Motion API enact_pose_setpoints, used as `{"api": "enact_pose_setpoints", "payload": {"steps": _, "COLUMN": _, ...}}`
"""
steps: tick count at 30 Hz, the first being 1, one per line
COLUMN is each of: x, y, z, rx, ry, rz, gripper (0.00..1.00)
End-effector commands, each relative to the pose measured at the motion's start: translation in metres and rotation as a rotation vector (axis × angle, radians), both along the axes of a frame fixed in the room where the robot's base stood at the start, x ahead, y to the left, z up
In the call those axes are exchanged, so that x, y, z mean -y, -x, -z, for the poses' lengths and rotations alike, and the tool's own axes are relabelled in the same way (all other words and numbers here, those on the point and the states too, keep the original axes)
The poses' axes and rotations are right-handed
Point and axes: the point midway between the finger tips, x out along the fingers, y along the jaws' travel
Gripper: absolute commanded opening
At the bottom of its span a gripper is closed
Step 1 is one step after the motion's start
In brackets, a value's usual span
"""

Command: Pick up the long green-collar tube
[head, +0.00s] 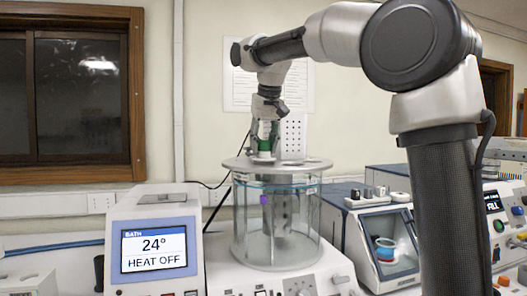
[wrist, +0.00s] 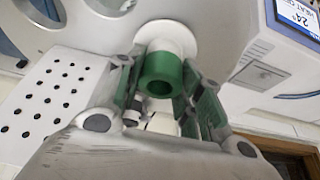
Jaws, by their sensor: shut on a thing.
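The long green-collar tube shows its green collar (head: 265,146) just above the lid of the glass bath in the head view. In the wrist view the green collar (wrist: 160,73) is a hollow ring with a white flange behind it, between my fingers. My gripper (head: 267,128) points down over the bath and is shut on the tube near its collar. In the wrist view my gripper (wrist: 158,98) has a finger on each side. The tube's lower length cannot be made out clearly through the glass.
The round glass bath (head: 252,222) has a flat lid (head: 310,163) with holes. The bath display (head: 154,246) reads 24° and HEAT OFF. Another instrument with a blue-rimmed cup (head: 385,247) stands to the right. A wall and window lie behind.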

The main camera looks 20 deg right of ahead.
Motion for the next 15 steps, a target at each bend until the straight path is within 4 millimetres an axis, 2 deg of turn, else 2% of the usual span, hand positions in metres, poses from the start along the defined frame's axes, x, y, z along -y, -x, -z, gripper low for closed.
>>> {"api": "enact_pose_setpoints", "payload": {"steps": 15, "x": 0.0, "y": -0.001, "z": -0.094, "rx": 0.003, "ry": -0.001, "rz": 0.0, "gripper": 0.03}}
